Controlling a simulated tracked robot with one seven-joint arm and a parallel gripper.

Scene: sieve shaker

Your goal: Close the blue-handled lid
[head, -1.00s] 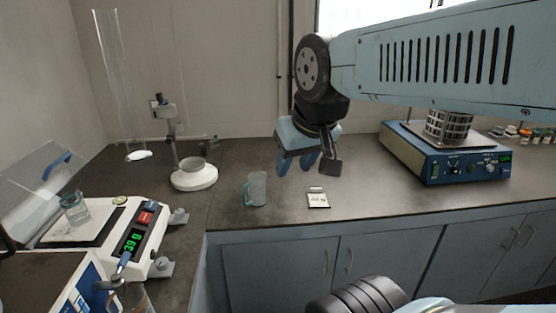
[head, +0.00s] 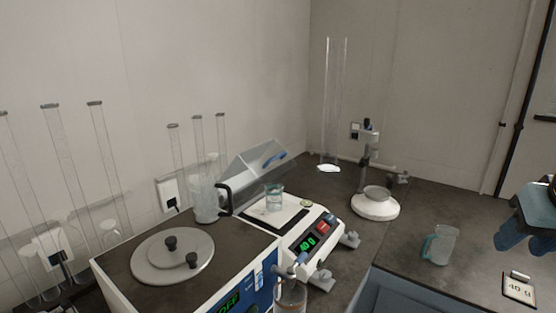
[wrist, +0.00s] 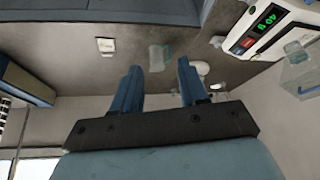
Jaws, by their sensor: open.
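The clear lid (head: 246,165) with a blue handle (head: 273,159) stands raised and tilted at the back of the white balance (head: 320,222). A glass beaker (head: 274,198) stands on the balance pan, below the open lid. The balance display reads about 40. My gripper (head: 520,238) is at the right edge of the head view, partly cut off, far to the right of the lid. In the wrist view my gripper (wrist: 159,68) has its two blue fingers apart with nothing held between them. The balance (wrist: 268,28) shows at the upper right there.
A blue-and-white machine with a round lid (head: 172,256) stands left of the balance. A stand with a white base (head: 376,207) and a tall clear tube (head: 334,105) are behind and right.

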